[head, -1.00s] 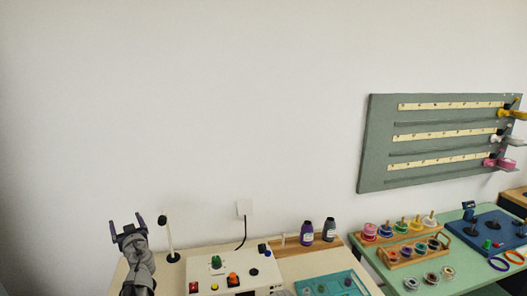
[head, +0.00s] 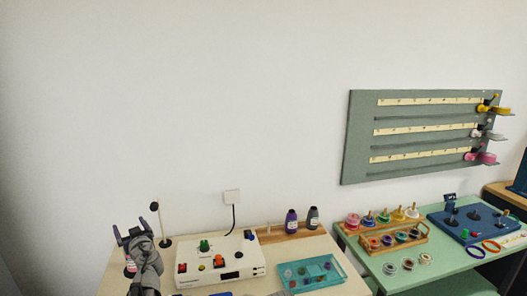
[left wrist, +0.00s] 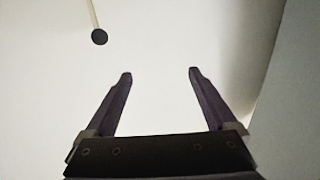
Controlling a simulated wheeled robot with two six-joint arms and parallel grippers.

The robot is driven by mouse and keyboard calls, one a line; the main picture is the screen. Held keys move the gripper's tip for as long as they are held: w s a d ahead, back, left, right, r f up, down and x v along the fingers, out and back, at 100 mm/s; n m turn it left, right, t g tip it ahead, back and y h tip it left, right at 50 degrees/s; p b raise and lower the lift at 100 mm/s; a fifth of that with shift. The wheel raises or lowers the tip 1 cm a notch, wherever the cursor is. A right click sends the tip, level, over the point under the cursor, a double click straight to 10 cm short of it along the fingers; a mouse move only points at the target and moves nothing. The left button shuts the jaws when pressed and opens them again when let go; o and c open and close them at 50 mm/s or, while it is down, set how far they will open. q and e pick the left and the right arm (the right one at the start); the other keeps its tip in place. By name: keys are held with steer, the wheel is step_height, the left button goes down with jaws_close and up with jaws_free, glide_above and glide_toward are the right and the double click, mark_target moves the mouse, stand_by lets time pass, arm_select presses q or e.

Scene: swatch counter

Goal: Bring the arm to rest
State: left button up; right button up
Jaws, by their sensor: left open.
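My left gripper (head: 131,229) is raised at the lower left of the head view, over the left end of the cream table. Its two dark fingers point up and stand apart with nothing between them. In the left wrist view the open fingers (left wrist: 160,74) show against a pale wall. A thin post with a black round tip (head: 154,206) stands close beside the gripper on its right. The black tip also shows in the left wrist view (left wrist: 99,37), ahead and to the left of the fingers. My right gripper is in neither view.
A white control box (head: 222,261) with coloured knobs stands right of my left arm. A teal tray (head: 306,285) and two bottles (head: 291,221) are further right. A green table (head: 450,262) holds a wooden spool rack (head: 392,243) and a blue board (head: 478,230). A grey panel (head: 362,132) hangs above.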

arm_select(q)
steer(key=s+d+f+m+g+h+b, duration=0.1)
steer(key=s+d+f+g, duration=0.1)
steer(key=s+d+f, duration=0.2)
steer(key=s+d+f+m+g+h+b, duration=0.1)
steer(key=s+d+f+g+h+b, duration=0.1)
steer(key=d+f, duration=0.7)
steer(key=s+d+f+m+g+h+b, duration=0.1)
steer(key=s+d+f+g, duration=0.2)
steer(key=s+d+f, duration=0.3)
steer(key=shift+s+d+f+m+g+h, duration=0.35)
steer(key=shift+s+d+m+g+h, duration=0.05)
steer(key=shift+d, duration=0.3)
steer(key=s+d+f+m+g+h+b, duration=0.1)
steer(key=s+d+f+m+g+h, duration=0.1)
steer(key=s+d, duration=0.6)
steer(key=s+d+f+m+g+h+b, duration=0.1)
steer(key=s+d+f+m+g+h, duration=0.2)
steer(key=s+d, duration=0.5)
step_height(320, 180, down, 3)
steer(key=m+g, duration=0.1)
steer(key=m, duration=0.1)
steer(key=shift+s+d+m+b, duration=0.25)
steer(key=shift+d+m+b, duration=0.05)
steer(key=shift+d, duration=0.1)
